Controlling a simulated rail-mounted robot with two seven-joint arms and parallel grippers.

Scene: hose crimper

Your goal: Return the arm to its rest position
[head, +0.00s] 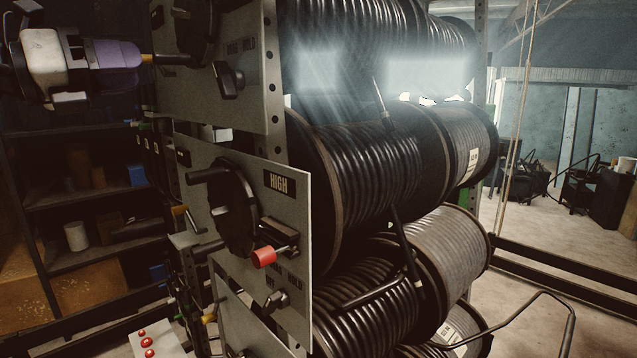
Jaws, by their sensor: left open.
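My left arm comes in at the upper left, with white and purple parts. My left gripper (118,54) is at its end and open, in front of the upper grey panel (205,95). It is level with that panel's dark crank handle (172,59); I cannot tell whether the two touch. My right gripper is not in view.
A lower panel labelled HIGH (279,183) carries a dark handwheel (232,208) and a red-knobbed lever (264,257). Large hose reels (375,165) fill the middle. Shelves (95,195) stand at the left. A box with red buttons (160,346) is below. Open floor lies at the right.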

